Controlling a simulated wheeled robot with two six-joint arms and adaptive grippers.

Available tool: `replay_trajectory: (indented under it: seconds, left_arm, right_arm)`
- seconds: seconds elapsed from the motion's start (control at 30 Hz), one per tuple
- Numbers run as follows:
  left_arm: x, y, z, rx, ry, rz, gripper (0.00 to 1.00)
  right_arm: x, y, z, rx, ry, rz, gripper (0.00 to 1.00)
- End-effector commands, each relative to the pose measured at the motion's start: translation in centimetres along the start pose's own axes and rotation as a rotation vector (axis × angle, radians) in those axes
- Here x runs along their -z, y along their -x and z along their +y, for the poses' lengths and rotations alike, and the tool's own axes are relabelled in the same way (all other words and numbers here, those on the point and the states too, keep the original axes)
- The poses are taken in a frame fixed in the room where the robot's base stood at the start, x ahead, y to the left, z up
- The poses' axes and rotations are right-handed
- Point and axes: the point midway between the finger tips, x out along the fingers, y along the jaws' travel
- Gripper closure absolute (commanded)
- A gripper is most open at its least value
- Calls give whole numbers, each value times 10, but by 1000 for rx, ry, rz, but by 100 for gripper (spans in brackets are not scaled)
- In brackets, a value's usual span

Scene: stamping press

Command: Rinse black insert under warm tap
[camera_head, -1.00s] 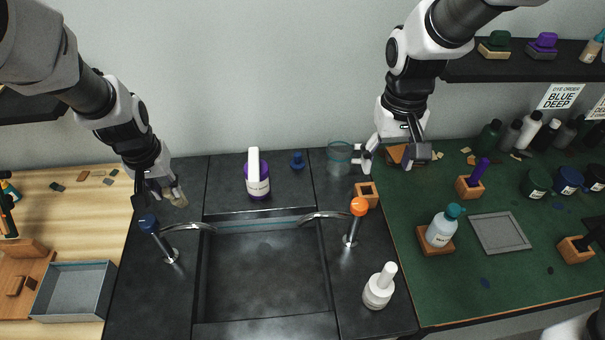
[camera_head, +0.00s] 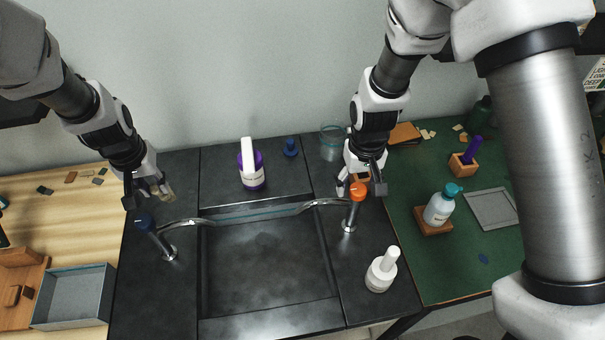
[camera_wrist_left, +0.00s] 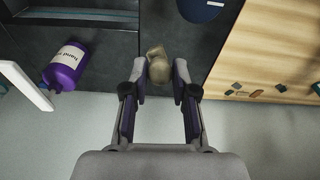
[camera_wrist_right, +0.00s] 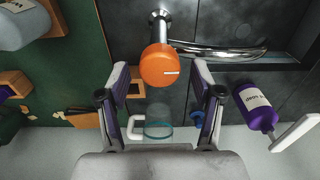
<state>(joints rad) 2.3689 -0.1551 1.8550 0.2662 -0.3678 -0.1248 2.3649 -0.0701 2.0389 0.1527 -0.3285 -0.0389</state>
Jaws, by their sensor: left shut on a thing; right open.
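My left gripper (camera_head: 148,190) is shut on a small tan-brown piece (camera_wrist_left: 158,66), held up left of the sink near the blue-topped tap (camera_head: 146,222). I cannot make out a black insert; the held piece looks tan. My right gripper (camera_head: 362,182) is open and empty, just above and behind the orange-topped tap (camera_head: 358,190) on the sink's right. In the right wrist view the orange knob (camera_wrist_right: 157,66) lies between the fingertips or just beyond them; I cannot tell contact. Both spouts reach over the sink basin (camera_head: 262,265). No water stream is visible.
A purple hand-soap bottle (camera_head: 252,172) and a small blue item (camera_head: 290,147) stand behind the sink. A clear glass (camera_head: 331,145) stands behind my right gripper. A white bottle (camera_head: 381,271) stands right of the sink. A grey tray (camera_head: 70,296) lies at left.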

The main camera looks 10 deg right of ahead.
Motion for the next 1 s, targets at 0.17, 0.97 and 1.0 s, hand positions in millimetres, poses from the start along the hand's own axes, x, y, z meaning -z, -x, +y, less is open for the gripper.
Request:
replay_trajectory:
  seconds: [0.17, 0.97, 1.0]
  left_arm:
    - [0, 0, 0, 0, 0, 0, 100]
    - [0, -2, 0, 0, 0, 0, 100]
    - [0, -1, 0, 0, 0, 0, 100]
  right_arm:
    - [0, -1, 0, 0, 0, 1, 33]
    - [1, 0, -2, 1, 302, 2, 93]
    - [1, 0, -2, 1, 301, 2, 93]
